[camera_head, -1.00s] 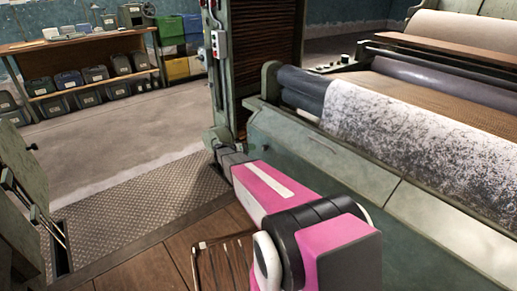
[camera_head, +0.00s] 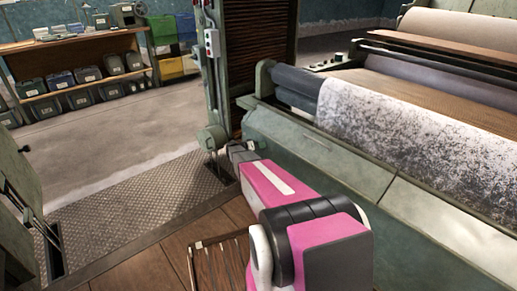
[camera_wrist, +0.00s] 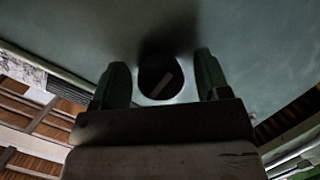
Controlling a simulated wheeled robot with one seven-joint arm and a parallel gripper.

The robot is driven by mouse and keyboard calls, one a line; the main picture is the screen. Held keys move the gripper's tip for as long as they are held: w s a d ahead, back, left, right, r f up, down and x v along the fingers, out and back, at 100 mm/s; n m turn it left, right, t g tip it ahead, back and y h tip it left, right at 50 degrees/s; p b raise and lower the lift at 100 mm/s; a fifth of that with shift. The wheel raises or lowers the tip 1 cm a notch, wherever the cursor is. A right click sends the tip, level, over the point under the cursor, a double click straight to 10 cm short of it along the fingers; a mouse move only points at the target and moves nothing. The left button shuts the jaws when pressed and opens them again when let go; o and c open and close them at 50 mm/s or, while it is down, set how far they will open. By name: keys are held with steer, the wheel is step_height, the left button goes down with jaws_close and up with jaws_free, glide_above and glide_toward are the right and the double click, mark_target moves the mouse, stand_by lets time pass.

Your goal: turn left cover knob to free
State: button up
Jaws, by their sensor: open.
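In the wrist view a round dark knob (camera_wrist: 150,72) with a pale bar across its face sits on a light patch of the green-grey cover (camera_wrist: 235,45). My gripper (camera_wrist: 160,64) is open, with one green finger on each side of the knob. Gaps show between the fingers and the knob; I cannot tell how deep it sits between them.
A large machine with a speckled cloth roll (camera_head: 400,120) fills the right. A green post with a control box (camera_head: 212,42) stands beyond my arm. A wooden bench (camera_head: 75,45) with bins is at the back left. The metal floor plate (camera_head: 120,215) is clear.

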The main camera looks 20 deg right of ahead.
steer(key=c, duration=0.9)
steer(key=shift+n, duration=0.3)
steer(key=n+g+h, duration=0.1)
steer(key=n, duration=0.2)
steer(key=shift+w, duration=0.1)
steer(key=n+g+h, duration=0.1)
steer(key=n, duration=0.2)
steer(key=shift+n, duration=0.4)
steer(key=n+h, duration=0.1)
steer(key=n, duration=0.3)
steer(key=shift+h, duration=0.4)
steer(key=n+h, duration=0.1)
steer(key=n, duration=0.3)
steer(key=shift+t, duration=0.3)
steer(key=shift+n, duration=0.5)
